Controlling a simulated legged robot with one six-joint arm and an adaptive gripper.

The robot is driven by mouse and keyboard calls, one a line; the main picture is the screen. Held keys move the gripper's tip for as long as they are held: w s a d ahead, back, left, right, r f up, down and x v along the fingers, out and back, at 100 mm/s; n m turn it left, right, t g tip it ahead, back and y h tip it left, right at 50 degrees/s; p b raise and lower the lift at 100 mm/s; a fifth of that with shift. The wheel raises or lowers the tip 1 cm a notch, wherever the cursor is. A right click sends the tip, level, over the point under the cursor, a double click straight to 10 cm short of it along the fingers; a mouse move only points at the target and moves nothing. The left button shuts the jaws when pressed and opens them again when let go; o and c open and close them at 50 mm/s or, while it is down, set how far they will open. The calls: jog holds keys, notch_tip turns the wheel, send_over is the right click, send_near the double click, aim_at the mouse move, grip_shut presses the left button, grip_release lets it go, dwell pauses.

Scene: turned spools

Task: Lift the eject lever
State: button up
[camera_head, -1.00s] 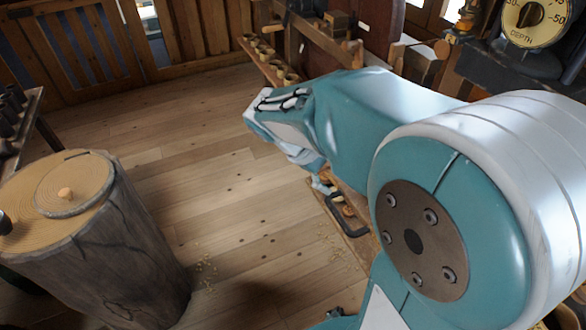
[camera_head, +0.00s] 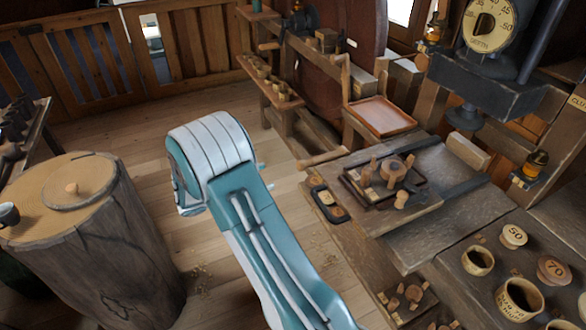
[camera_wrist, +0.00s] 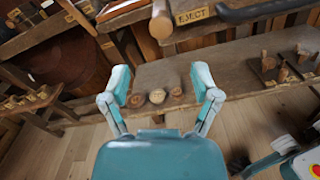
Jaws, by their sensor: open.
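In the wrist view, a small plate lettered EJECT (camera_wrist: 194,14) is fixed to the bench edge at the top. Just left of it, a round wooden handle (camera_wrist: 160,22) points toward me; it looks like the eject lever. A similar pale wooden handle (camera_head: 325,158) sticks out from the bench in the head view, but I cannot tell whether it is the same one. My gripper (camera_wrist: 161,84) is open and empty, its two teal fingers apart, below the handle in the picture and not touching it. In the head view my arm hides the gripper.
A dark curved bar (camera_wrist: 262,10) runs right of the plate. Several wooden pieces (camera_wrist: 157,97) show between and beyond my fingers. In the head view, a tray of turned parts (camera_head: 385,180) and a dial press (camera_head: 487,62) stand right; a stump (camera_head: 95,245) stands left.

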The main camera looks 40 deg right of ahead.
aim_at(297, 166)
jog(key=x, duration=1)
jog(key=shift+d, duration=0.25)
grip_shut()
